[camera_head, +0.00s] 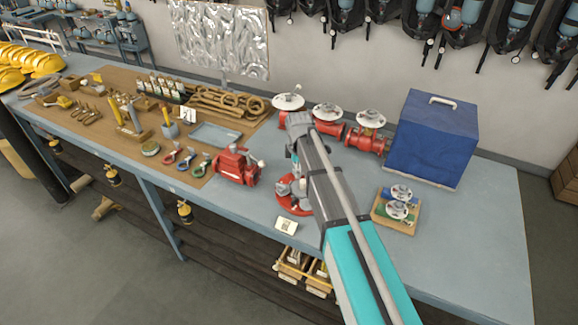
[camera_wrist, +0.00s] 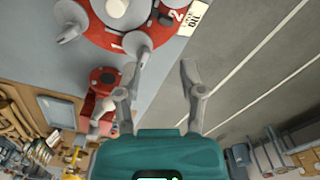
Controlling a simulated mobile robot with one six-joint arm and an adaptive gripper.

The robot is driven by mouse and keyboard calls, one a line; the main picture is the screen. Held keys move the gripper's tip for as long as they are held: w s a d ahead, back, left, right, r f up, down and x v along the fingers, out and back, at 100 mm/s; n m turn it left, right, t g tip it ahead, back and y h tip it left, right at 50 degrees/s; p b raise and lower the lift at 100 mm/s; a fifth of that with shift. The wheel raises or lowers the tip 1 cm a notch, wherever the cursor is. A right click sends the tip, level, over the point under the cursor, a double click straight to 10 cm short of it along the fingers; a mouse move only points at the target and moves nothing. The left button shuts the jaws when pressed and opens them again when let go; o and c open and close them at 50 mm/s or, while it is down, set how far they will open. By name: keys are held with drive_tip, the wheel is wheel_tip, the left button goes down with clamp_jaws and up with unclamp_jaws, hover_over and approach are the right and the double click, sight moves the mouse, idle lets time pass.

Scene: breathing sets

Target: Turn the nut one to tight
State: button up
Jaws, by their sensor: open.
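A round red fixture (camera_wrist: 92,32) with grey knob-like parts and printed numbers fills the top of the wrist view. In the head view the red fixture (camera_head: 285,204) is partly hidden behind my arm. The grey nut by the number 1 (camera_wrist: 137,42) sits at the fixture's lower edge in the wrist view. My gripper (camera_wrist: 163,62) is open and empty. Its left fingertip overlaps that nut in the picture; I cannot tell whether they touch. Its right fingertip is clear of the fixture, over the floor.
A red pump-like block (camera_head: 237,167) stands left of the fixture. A small white card (camera_head: 287,226) lies at the table's front edge. Red valves with white wheels (camera_head: 328,112) stand behind. A blue box (camera_head: 436,140) and a wooden valve board (camera_head: 397,222) are right. The table's right end is clear.

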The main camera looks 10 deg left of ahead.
drive_tip(key=s+d+f+m+b, duration=0.6)
drive_tip(key=s+d+m, duration=0.1)
drive_tip(key=d, duration=0.2)
drive_tip(key=s+d+f+m+b, duration=0.5)
drive_tip(key=s+d+f+m, duration=0.1)
drive_tip(key=d, duration=0.4)
drive_tip(key=shift+s+m+b, duration=0.35)
drive_tip(key=shift+m+b, duration=0.05)
drive_tip(key=shift+m, duration=0.3)
drive_tip(key=shift+f, duration=0.1)
drive_tip(key=w+a+r+n+y+p, duration=0.2)
drive_tip(key=w+a+r+n+p, duration=0.2)
drive_tip(key=a, duration=0.6)
drive_tip(key=w+a+r+n+t+y+p, duration=0.1)
drive_tip(key=w+a+r+n+y+p, duration=0.1)
drive_tip(key=w+a+r+n+p, duration=0.3)
drive_tip(key=w+a+r+p, duration=0.4)
drive_tip(key=w+a+r, duration=0.1)
drive_tip(key=shift+w+r+t, duration=0.15)
drive_tip(key=shift+r+t, duration=0.15)
drive_tip(key=shift+a+f, duration=0.1)
drive_tip(key=shift+f, duration=0.1)
